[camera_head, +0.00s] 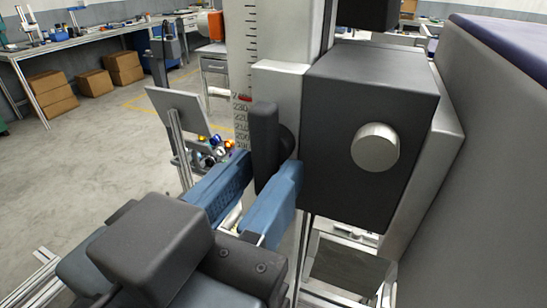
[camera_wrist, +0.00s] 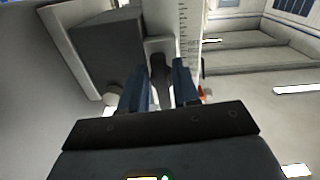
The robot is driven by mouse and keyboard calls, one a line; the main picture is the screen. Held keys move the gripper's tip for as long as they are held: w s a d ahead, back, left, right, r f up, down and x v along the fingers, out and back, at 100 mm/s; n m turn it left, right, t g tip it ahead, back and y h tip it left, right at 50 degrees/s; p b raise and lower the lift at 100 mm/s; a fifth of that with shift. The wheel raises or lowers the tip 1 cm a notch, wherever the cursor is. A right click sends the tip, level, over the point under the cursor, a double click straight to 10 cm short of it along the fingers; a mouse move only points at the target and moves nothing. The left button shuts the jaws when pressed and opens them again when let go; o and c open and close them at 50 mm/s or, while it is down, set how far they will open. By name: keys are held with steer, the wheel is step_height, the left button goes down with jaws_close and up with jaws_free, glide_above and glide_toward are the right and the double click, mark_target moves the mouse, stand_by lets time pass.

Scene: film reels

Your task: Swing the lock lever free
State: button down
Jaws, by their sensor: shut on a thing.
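The lock lever (camera_head: 264,135) is a black upright handle on a round dark pivot at the front of a grey carriage on a scaled column. In the head view my gripper (camera_head: 268,178) has its two blue fingers on either side of the lever's lower part, shut on it. The lever stands nearly upright, its top showing above the fingers. In the wrist view the lever (camera_wrist: 160,72) shows between the two fingertips (camera_wrist: 160,82). The faces where the fingers touch the lever are partly hidden.
A dark box (camera_head: 370,130) with a silver knob (camera_head: 375,147) sits just right of the lever. The scaled column (camera_head: 248,60) rises behind. A large grey body (camera_head: 480,190) closes off the right side. A tilted panel (camera_head: 178,110) stands left. Open floor lies farther left.

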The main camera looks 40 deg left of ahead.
steer(key=c, duration=1.9)
jaws_free()
steer(key=shift+s+a+r+n, duration=0.1)
steer(key=shift+s+a+n, duration=0.05)
steer(key=shift+a+n, duration=0.35)
steer(key=shift+w+d+n+p, duration=0.25)
steer(key=shift+d+n+p, duration=0.05)
steer(key=shift+d+p, duration=0.05)
jaws_close()
steer(key=shift+w+n, duration=0.1)
steer(key=shift+n, duration=0.3)
steer(key=shift+s+a+f+n+p, duration=0.15)
steer(key=shift+n+p, duration=0.8)
steer(key=shift+n, duration=1.55)
steer(key=shift+s+a+f+n+p, duration=0.15)
steer(key=shift+n+p, duration=0.85)
steer(key=shift+n, duration=1.5)
steer(key=shift+a+f+n+p, duration=0.2)
steer(key=shift+n+p, duration=0.75)
steer(key=shift+n, duration=1.55)
steer(key=shift+f, duration=0.1)
steer(key=o, duration=0.8)
jaws_free()
steer(key=shift+d, duration=0.15)
